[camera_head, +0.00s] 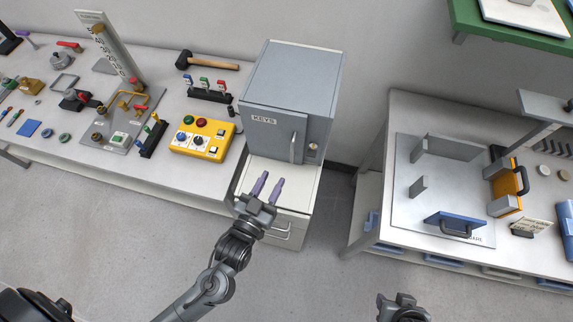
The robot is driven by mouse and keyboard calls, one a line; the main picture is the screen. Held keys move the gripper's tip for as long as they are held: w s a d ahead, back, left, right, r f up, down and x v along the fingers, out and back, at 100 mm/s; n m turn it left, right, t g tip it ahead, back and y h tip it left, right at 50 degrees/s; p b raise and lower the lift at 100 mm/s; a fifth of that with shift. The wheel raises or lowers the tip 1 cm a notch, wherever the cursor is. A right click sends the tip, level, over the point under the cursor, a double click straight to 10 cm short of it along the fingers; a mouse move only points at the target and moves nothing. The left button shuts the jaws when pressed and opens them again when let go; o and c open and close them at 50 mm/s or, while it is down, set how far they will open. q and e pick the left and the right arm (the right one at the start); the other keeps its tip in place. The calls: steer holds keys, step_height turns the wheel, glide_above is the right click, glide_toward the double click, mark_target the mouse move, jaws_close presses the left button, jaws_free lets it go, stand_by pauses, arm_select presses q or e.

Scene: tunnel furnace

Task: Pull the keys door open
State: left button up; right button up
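The keys cabinet (272,124) is a grey box with a label reading KEYS on its front door. Its door looks closed. A light vertical handle (294,149) sits near the door's right side, with a small round lock to its right. My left gripper (268,186) is open, with two purple fingers apart and nothing between them. It is in front of and below the cabinet door, to the lower left of the handle and apart from it. My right gripper (402,304) is at the bottom edge, partly cut off, and its fingers cannot be made out.
The cabinet stands on a white drawer unit (305,192). A yellow button box (203,139), a hammer (208,62) and other tools crowd the left bench. A second bench (395,112) stands at the right across a gap. Floor in front is clear.

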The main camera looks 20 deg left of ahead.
mark_target(291, 155)
arm_select(q)
steer(key=w+f, duration=0.1)
steer(key=w, duration=0.2)
steer(key=w+f+b, duration=0.1)
steer(key=w, duration=0.2)
steer(key=w+f+b, duration=0.1)
steer(key=w, duration=0.3)
steer(key=shift+d+f, duration=0.15)
steer(key=shift+d, duration=0.2)
steer(key=shift+w, duration=0.55)
arm_select(e)
steer(key=shift+s+f, duration=0.1)
steer(key=shift+f, duration=1.8)
arm_select(q)
jaws_close()
